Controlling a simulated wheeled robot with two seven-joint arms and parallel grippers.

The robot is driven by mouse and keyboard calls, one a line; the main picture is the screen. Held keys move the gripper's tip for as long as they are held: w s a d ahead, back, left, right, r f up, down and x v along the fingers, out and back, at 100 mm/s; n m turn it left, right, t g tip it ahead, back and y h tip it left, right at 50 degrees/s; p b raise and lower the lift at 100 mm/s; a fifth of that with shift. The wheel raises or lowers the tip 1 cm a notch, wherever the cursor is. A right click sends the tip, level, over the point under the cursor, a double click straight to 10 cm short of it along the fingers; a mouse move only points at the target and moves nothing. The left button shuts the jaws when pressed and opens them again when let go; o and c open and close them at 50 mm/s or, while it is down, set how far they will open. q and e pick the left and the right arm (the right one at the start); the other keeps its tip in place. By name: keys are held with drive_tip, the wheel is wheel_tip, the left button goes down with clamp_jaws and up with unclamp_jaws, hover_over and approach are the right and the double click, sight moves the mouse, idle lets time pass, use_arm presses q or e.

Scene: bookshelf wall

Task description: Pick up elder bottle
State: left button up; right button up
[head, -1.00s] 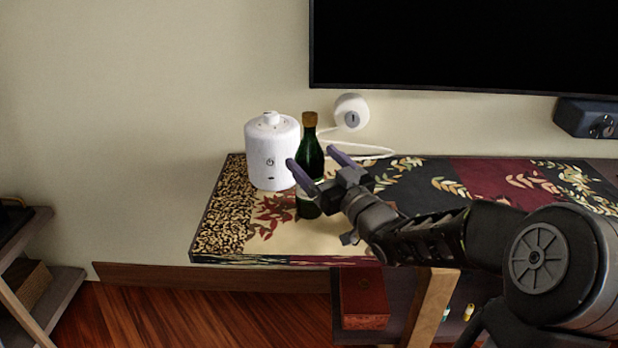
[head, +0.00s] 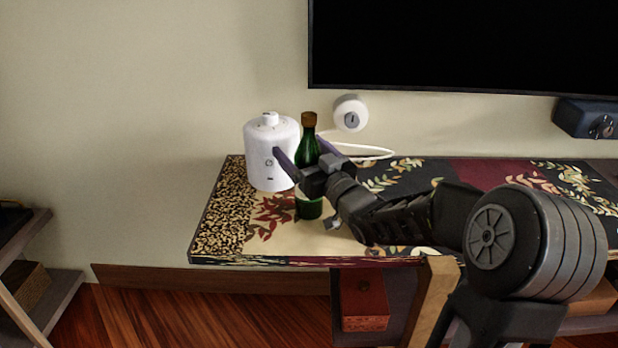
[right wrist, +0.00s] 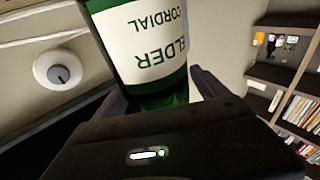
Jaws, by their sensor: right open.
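The elder bottle (head: 308,152) is dark green with a brown cap and stands upright on the patterned cabinet top. In the right wrist view its white label (right wrist: 148,38) reads "ELDER CORDIAL" upside down, close in front of the palm. My right gripper (head: 301,146) is open, with one finger on each side of the bottle. The gripper hides part of the bottle's middle in the head view. I cannot tell whether either finger touches it. My left gripper is not in view.
A white rounded appliance (head: 271,152) stands just left of the bottle, close to the left finger. A round white wall device (head: 350,113) with a cable is behind. A black screen (head: 465,45) hangs above. The cabinet top (head: 223,215) is clear at front left.

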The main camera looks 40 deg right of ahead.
idle(0.3)
clamp_jaws()
idle(0.8)
drive_tip(key=shift+r, duration=0.15)
